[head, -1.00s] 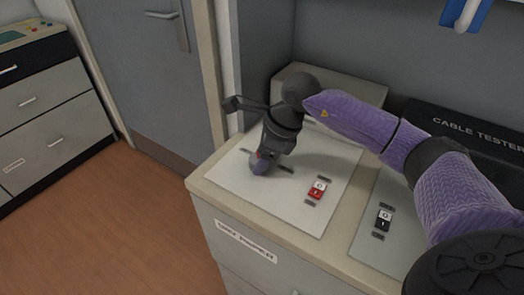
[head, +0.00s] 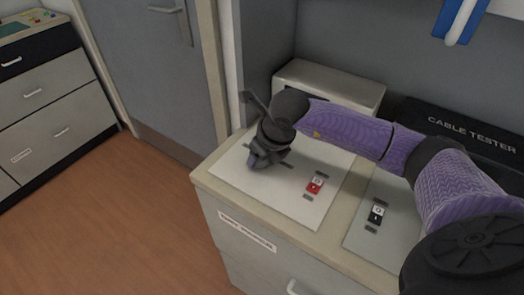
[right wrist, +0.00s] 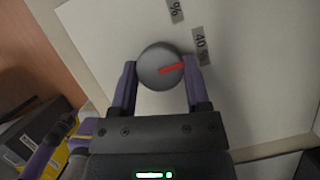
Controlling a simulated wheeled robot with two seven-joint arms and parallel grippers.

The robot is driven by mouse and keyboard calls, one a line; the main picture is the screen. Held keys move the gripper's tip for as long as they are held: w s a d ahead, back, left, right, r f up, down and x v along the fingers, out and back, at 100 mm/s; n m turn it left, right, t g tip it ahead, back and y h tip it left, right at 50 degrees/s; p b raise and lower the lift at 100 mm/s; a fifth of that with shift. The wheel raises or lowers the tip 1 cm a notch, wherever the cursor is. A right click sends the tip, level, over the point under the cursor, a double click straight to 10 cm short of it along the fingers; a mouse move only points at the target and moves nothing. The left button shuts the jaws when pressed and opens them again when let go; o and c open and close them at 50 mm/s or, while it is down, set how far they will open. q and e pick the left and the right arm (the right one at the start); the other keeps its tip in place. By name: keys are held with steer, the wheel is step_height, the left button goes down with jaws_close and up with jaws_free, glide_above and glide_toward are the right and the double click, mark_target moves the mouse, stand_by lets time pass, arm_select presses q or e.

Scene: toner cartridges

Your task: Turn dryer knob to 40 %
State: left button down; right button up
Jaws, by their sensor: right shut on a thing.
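The dryer knob (right wrist: 153,56) is a round dark grey knob with a red pointer line, seen in the right wrist view on a white panel. My right gripper (right wrist: 160,75) is shut on it, one finger on each side. The red pointer points right and slightly up, close to the "40 %" label (right wrist: 201,46) but a little below its direction in the picture. Another partly cut "%" label (right wrist: 175,9) is at the top. In the head view my right gripper (head: 260,163) is low over the white panel (head: 290,205), hiding the knob. My left gripper is not in view.
A red switch (head: 315,185) sits on the panel right of my gripper, and a black switch (head: 376,214) on the neighbouring panel. A cable tester box (head: 470,128) and a grey box (head: 330,82) stand behind. The door (head: 150,70) and floor are left.

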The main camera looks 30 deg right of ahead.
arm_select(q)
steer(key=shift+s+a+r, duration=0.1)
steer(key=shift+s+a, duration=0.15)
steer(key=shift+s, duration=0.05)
arm_select(e)
steer(key=o, duration=1.3)
steer(key=shift+s+r, duration=0.1)
steer(key=shift+r, duration=0.3)
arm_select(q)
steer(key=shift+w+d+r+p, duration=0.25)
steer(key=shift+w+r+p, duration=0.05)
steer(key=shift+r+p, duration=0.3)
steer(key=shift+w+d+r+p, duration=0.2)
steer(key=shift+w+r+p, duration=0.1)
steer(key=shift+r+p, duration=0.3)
arm_select(e)
steer(key=v, duration=0.9)
steer(key=shift+s, duration=0.1)
